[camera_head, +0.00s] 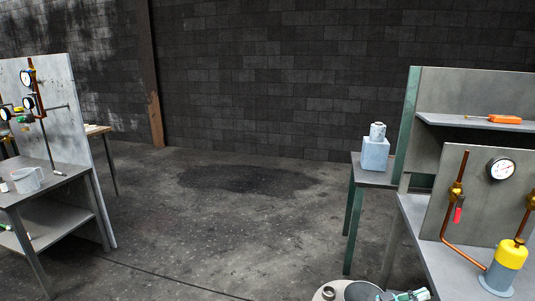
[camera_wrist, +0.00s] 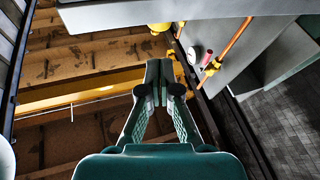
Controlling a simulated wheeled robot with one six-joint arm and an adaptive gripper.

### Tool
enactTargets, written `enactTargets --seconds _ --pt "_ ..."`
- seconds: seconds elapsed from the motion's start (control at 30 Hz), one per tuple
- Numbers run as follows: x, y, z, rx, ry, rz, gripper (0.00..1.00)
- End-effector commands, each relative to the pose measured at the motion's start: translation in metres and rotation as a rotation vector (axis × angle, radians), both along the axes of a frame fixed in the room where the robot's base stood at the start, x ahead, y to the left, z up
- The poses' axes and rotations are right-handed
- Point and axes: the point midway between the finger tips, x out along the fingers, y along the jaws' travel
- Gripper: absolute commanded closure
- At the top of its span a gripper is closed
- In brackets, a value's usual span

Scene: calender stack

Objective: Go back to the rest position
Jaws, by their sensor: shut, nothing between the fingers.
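My gripper (camera_wrist: 159,72) shows in the wrist view, its two teal fingers brought together at the tips. It is shut and empty, and no object shows between the fingers. Behind the tips I see a brown, patched surface and a yellow beam (camera_wrist: 95,92). In the camera_head view only part of my arm shows at the bottom edge, close to the right bench, and the fingertips cannot be made out there.
The right bench (camera_head: 411,208) carries a panel with a pressure gauge (camera_head: 501,169), a red-handled valve (camera_head: 458,213) and a yellow-topped cylinder (camera_head: 505,267). An orange tool (camera_head: 505,119) lies on the shelf. The floor (camera_head: 240,230) between is clear.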

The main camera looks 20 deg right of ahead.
Motion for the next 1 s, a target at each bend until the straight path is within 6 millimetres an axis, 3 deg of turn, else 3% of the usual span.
enactTargets --seconds 0.27,0.4,0.6,0.8,1.0 --pt "-0.032 0.031 -0.094 0.236 0.159 0.142 1.0" --pt "-0.055 0.059 -0.149 0.381 0.26 0.26 1.0" --pt "-0.094 0.108 -0.212 0.555 0.388 0.448 1.0" --pt "-0.137 0.165 -0.253 0.69 0.49 0.656 1.0" --pt "-0.185 0.225 -0.269 0.784 0.558 0.875 1.0"
